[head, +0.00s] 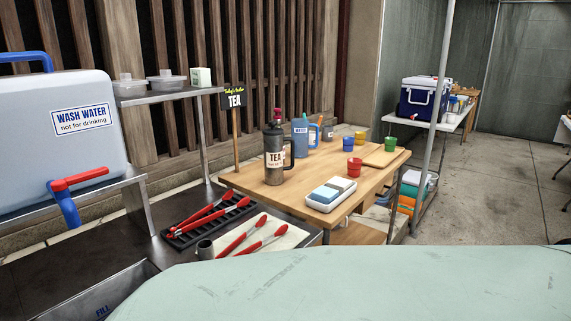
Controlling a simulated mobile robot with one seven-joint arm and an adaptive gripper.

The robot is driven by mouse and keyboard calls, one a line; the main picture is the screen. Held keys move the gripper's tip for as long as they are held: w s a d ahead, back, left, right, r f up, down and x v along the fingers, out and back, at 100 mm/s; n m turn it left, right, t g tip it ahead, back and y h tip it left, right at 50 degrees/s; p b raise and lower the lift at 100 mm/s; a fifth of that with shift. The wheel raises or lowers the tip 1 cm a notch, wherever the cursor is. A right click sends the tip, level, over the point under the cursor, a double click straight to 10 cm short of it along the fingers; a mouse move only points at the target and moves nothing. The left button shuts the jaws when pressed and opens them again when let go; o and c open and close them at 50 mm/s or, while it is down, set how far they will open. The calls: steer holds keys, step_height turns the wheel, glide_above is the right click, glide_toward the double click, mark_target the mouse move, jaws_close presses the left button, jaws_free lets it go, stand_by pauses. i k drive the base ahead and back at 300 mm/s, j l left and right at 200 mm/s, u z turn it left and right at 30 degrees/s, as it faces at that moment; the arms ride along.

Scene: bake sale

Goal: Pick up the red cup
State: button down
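The red cup (353,168) stands upright on the wooden table (285,193), near its front right side. It is small and looks open at the top. A white tray with blue and white blocks (331,194) sits just in front of it to the left. My gripper is not in view.
A TEA flask (274,156) and blue pitcher (300,137) stand left of the cup. Red-handled tongs (240,237) lie on the lower dark counter. A metal pole (433,110) rises to the right. A pale green surface (340,285), unclear what, fills the bottom.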

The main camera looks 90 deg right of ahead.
mark_target(354, 164)
steer(key=z, duration=3.05)
steer(key=i+l, duration=0.25)
steer(key=i+l+u, duration=0.1)
steer(key=i+l, duration=0.2)
steer(key=l, duration=0.2)
steer(key=i+l, duration=0.25)
steer(key=l, duration=0.15)
steer(key=i+l, duration=0.25)
steer(key=l, duration=0.15)
steer(key=j+u, duration=0.05)
